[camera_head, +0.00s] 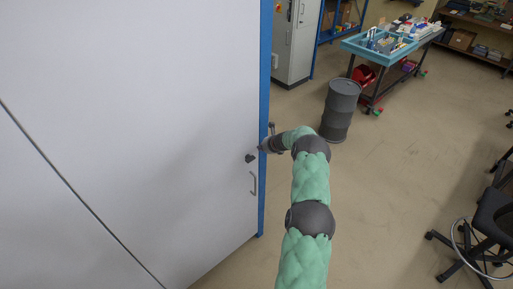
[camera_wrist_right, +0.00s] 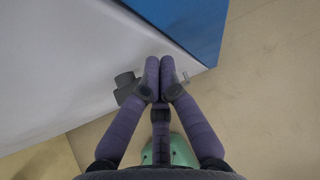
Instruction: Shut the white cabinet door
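The white cabinet door (camera_head: 190,110) fills the left of the head view, with a blue frame (camera_head: 265,70) along its right edge. A dark knob (camera_head: 250,158) and a grey bar handle (camera_head: 253,183) sit near that edge. A thin dark seam runs diagonally across the lower left. The door looks close to the frame; I cannot tell if it is fully flush. My right gripper (camera_head: 263,147) is at the door's right edge beside the knob. In the right wrist view its fingers (camera_wrist_right: 159,77) are together, with the knob (camera_wrist_right: 125,88) at their left; contact is unclear. My left gripper is out of view.
A grey drum (camera_head: 340,110) stands beyond my right arm, near a teal-topped workbench (camera_head: 360,47) on wheels. A grey cabinet (camera_head: 295,40) is behind. A black swivel chair (camera_head: 490,220) is at right. The floor (camera_head: 400,180) between is clear.

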